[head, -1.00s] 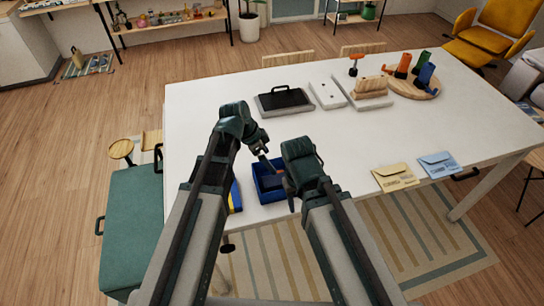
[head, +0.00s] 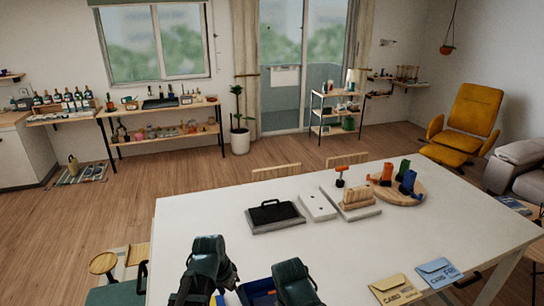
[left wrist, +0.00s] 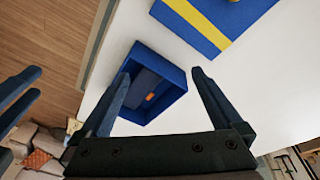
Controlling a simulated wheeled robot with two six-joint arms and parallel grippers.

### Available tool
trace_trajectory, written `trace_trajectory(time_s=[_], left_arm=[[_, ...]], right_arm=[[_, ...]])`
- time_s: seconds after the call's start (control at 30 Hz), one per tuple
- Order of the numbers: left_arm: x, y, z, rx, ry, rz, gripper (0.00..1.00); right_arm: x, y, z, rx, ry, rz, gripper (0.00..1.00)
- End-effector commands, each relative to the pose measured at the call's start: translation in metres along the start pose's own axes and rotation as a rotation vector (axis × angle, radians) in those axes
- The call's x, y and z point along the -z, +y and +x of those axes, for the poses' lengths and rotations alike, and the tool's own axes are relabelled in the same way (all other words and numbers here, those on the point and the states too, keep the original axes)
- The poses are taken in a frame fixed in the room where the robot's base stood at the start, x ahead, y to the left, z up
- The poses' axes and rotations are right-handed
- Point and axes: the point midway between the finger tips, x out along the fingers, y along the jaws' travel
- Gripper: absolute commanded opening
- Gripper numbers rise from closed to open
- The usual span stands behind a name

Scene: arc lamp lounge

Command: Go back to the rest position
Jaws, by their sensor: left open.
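My left gripper (left wrist: 161,74) is open in the left wrist view. Its two fingers stand apart on either side of a small open blue bin (left wrist: 182,78), with nothing held between them. A dark item with an orange part (left wrist: 150,97) lies inside the bin. In the head view my two forearms come in at the bottom edge, and the blue bin (head: 256,291) shows partly between them. Both grippers' jaws are hidden there. Dark blue finger-like parts at the left edge of the left wrist view may be my right gripper; its opening is unclear.
The bin stands on a white table (head: 350,245). Beside it is a blue box with a yellow stripe (left wrist: 200,22). Further back are a black-topped tray (head: 273,215), a white plate (head: 318,207) and a round wooden board (head: 400,193). Two envelopes (head: 396,289) lie front right. The table's middle is clear.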

Motion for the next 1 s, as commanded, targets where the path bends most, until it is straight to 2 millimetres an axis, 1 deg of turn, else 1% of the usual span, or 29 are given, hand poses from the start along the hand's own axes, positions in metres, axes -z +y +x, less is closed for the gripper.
trace_trajectory(time_s=[0.03, 0.1, 0.37, 0.43, 0.5, 0.8, 0.9, 1.0], left_arm=[[-0.013, -0.003, -0.002, 0.020, -0.016, -0.082, 1.00], [-0.026, -0.008, -0.003, 0.047, -0.034, -0.193, 1.00], [-0.066, -0.022, -0.010, 0.149, -0.074, -0.542, 1.00], [-0.063, -0.008, 0.003, 0.152, -0.092, -0.515, 1.00], [-0.061, 0.007, 0.012, 0.156, -0.111, -0.471, 1.00], [-0.063, 0.070, 0.045, 0.177, -0.193, -0.295, 1.00], [-0.065, 0.086, 0.052, 0.185, -0.214, -0.249, 1.00], [-0.066, 0.095, 0.054, 0.191, -0.225, -0.224, 1.00]], right_arm=[[0.000, 0.000, 0.000, 0.000, 0.000, 0.000, 0.50], [0.000, 0.000, 0.000, 0.000, 0.000, 0.000, 0.50], [0.000, 0.000, 0.000, 0.000, 0.000, 0.000, 0.50], [0.001, -0.001, 0.011, 0.000, 0.000, 0.000, 0.50], [0.001, -0.002, 0.018, 0.000, 0.000, 0.000, 0.50], [0.003, -0.004, 0.045, 0.000, 0.000, -0.001, 0.50], [0.003, -0.005, 0.051, -0.001, 0.000, -0.002, 0.50], [0.003, -0.005, 0.054, -0.001, 0.000, -0.002, 0.50]])
